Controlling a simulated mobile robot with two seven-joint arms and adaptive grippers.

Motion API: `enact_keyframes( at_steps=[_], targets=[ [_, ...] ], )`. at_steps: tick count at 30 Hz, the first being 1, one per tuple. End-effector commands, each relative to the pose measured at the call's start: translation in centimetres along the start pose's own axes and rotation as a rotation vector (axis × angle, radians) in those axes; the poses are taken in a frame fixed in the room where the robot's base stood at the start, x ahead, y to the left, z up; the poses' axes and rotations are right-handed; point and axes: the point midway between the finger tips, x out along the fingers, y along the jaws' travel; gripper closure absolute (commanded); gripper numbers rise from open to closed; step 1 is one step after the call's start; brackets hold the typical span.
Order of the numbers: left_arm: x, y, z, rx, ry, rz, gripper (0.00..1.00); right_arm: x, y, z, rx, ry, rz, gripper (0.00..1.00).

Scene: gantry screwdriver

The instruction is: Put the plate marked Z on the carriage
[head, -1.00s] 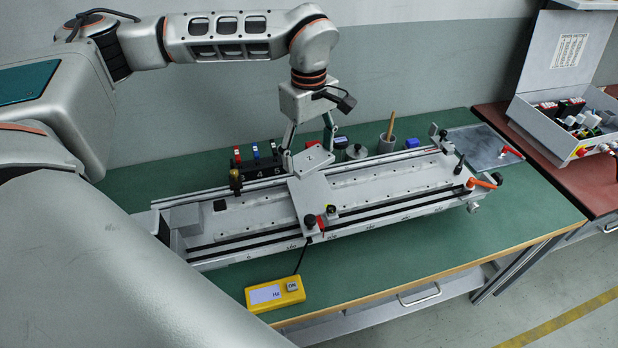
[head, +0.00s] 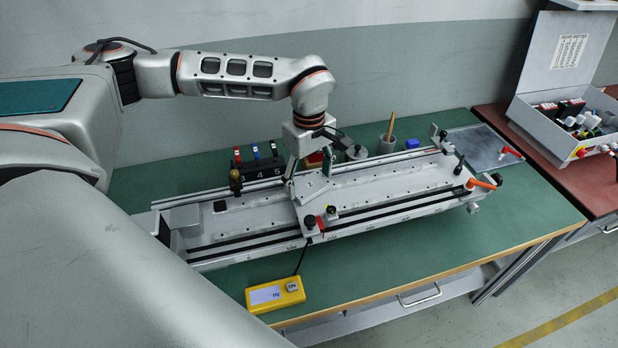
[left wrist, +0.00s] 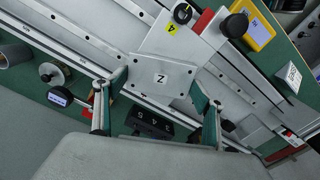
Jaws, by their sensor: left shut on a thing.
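In the head view the plate (head: 313,187) lies flat over the carriage (head: 317,213). My left gripper (head: 308,176) comes down from above and is shut on the plate, with one finger on each side. The carriage also shows in the left wrist view (left wrist: 190,38), with a yellow label 4, a black knob and a red part. I cannot tell whether the plate's underside touches the carriage. My right gripper is out of view.
The carriage sits on the long grey gantry bed (head: 390,185). A black rack with coloured-top tools (head: 258,170) stands behind it, with a cup (head: 387,144) further right. A yellow HZ box (head: 275,294) lies in front. The green table is clear at front right.

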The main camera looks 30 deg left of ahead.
Motion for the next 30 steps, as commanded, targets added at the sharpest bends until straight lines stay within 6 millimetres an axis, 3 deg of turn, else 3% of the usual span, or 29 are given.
enact_keyframes(
  at_steps=[2,3,4,17,23,30],
  targets=[
    [0.2,0.0,0.0,0.0,0.0,0.0,0.59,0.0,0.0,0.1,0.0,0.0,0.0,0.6],
    [0.3,0.0,0.0,0.0,0.0,-0.001,0.23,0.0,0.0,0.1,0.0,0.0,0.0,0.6],
    [0.2,0.0,0.0,0.0,0.0,-0.001,0.15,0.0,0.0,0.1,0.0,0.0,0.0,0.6],
    [-0.3,0.0,0.0,-0.001,0.0,0.0,0.14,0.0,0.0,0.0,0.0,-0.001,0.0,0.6],
    [-3.2,0.1,-0.1,-0.002,0.001,0.004,0.14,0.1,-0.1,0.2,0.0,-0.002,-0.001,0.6],
    [-8.2,0.1,-0.1,-0.001,0.002,0.004,0.14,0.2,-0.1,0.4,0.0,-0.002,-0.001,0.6]
  ],
)
